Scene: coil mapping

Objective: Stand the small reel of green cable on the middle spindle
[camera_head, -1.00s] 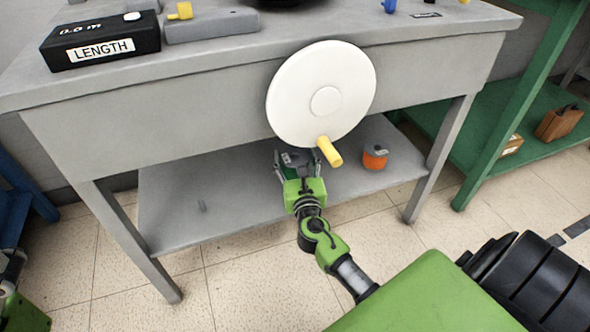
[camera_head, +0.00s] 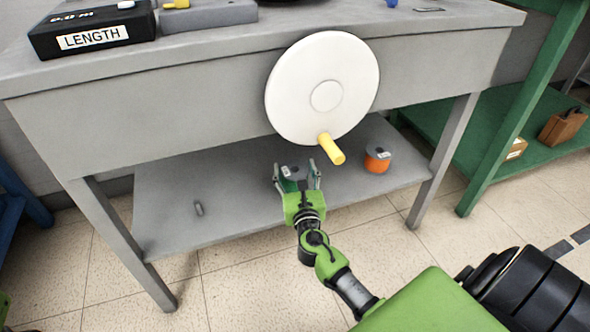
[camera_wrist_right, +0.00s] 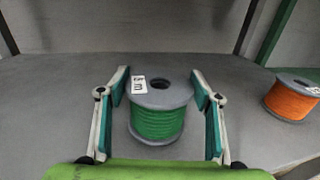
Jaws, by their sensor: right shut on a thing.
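The small reel of green cable (camera_head: 292,184) has grey flanges and a white label on top. It stands upright at the lower shelf (camera_head: 165,225) in the head view, and its green winding shows clearly in the right wrist view (camera_wrist_right: 157,124). My right gripper (camera_head: 296,169) is shut on it, one finger on each side at the upper flange. The hole in its top looks dark, and I cannot tell whether a spindle is inside. A short bare grey spindle (camera_head: 198,209) stands on the shelf to the left. The middle spindle is not visible. My left gripper is out of view.
A reel of orange cable (camera_head: 377,161) stands to the right on the shelf, also in the right wrist view (camera_wrist_right: 292,99). A white disc (camera_head: 318,70) with a yellow handle (camera_head: 332,150) hangs above my right gripper. Table legs (camera_head: 125,245) bound the shelf.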

